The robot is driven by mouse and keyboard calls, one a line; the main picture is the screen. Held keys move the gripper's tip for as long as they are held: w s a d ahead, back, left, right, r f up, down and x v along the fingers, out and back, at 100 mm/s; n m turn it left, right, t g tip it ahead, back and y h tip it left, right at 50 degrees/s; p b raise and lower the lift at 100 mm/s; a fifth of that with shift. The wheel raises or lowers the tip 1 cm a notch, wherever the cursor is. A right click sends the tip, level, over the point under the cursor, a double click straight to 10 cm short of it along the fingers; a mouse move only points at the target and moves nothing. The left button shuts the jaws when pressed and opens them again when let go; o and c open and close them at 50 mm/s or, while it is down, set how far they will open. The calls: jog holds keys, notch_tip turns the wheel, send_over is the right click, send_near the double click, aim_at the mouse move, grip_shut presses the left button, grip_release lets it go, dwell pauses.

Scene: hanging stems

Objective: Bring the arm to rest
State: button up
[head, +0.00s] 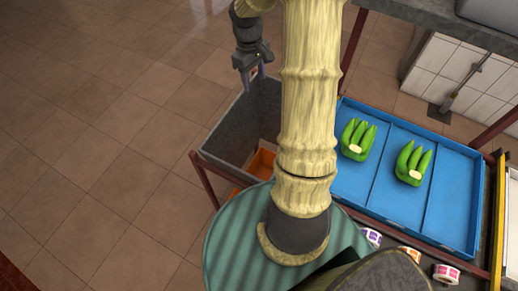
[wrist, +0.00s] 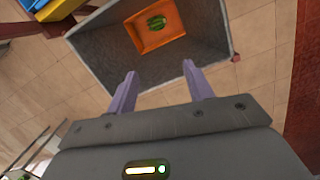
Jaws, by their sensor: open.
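My gripper (head: 253,73) is above the far side of the grey bin in the head view. In the wrist view its two purple fingers (wrist: 160,88) are spread wide apart with nothing between them. The jaws are open and empty, and their tips show against the bin's grey wall in that view. My arm is raised, and its beige links cover the middle of the head view.
The grey bin (head: 233,137) holds an orange crate (head: 262,164). A green bunch (wrist: 157,22) lies in this crate. A blue tray (head: 452,200) at right holds two green banana bunches (head: 357,139) (head: 412,164). Sticker rolls (head: 446,273) sit in front. Tiled floor at left is clear.

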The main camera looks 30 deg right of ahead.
dwell(0.4)
jog(key=s+a+r+m+t+b, duration=0.1)
jog(key=s+a+r+m+t, duration=0.2)
jog(key=s+a, duration=1.1)
jog(key=a+t, duration=0.1)
jog(key=a, duration=0.1)
jog(key=shift+a+m+b, duration=0.3)
jog(key=shift+a, duration=0.05)
dwell(0.3)
